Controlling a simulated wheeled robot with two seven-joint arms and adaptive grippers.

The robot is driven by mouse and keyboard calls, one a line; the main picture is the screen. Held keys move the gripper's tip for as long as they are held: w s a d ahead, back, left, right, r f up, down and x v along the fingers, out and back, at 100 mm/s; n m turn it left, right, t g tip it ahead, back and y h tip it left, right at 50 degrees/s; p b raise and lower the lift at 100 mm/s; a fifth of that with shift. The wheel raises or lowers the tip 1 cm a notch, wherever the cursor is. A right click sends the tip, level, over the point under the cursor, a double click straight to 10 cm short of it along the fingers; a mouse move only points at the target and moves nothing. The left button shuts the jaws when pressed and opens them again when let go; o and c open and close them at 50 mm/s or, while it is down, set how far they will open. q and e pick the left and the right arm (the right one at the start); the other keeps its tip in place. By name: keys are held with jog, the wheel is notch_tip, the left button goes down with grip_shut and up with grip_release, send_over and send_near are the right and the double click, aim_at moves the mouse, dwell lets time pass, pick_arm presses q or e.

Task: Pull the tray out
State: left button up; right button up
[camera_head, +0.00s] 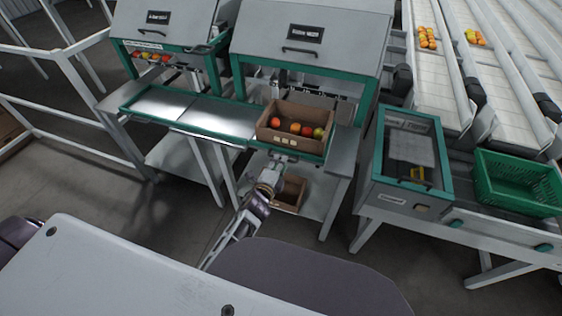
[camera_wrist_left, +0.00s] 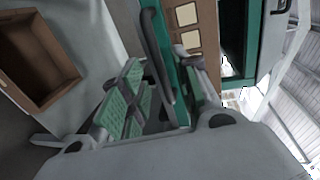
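The tray (camera_head: 316,157) is a green-edged pull-out under the right end of the sorting bench. A cardboard box (camera_head: 262,134) with several red, orange and green tomatoes rests on it. My left gripper (camera_head: 281,161) is at the tray's front edge. In the left wrist view, a dark grey bar handle (camera_wrist_left: 154,48) runs along the tray's green front (camera_wrist_left: 190,82). The handle's lower end lies between the two fingers of my left gripper (camera_wrist_left: 158,96). The fingers stand apart, with a gap visible; contact with the handle is not clear. My right gripper is out of view.
An empty cardboard box (camera_head: 291,192) sits on the lower shelf beneath; it also shows in the left wrist view (camera_wrist_left: 58,72). To the right stand a green-framed weighing station (camera_head: 379,160) and a green crate (camera_head: 519,204). White railing (camera_head: 75,148) stands left. Floor in front is partly clear.

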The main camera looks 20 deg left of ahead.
pick_arm(q)
jog(key=s+r, duration=0.1)
jog(key=s, duration=0.7)
jog(key=shift+a+r, duration=0.15)
jog(key=shift+r, duration=0.15)
dwell(0.7)
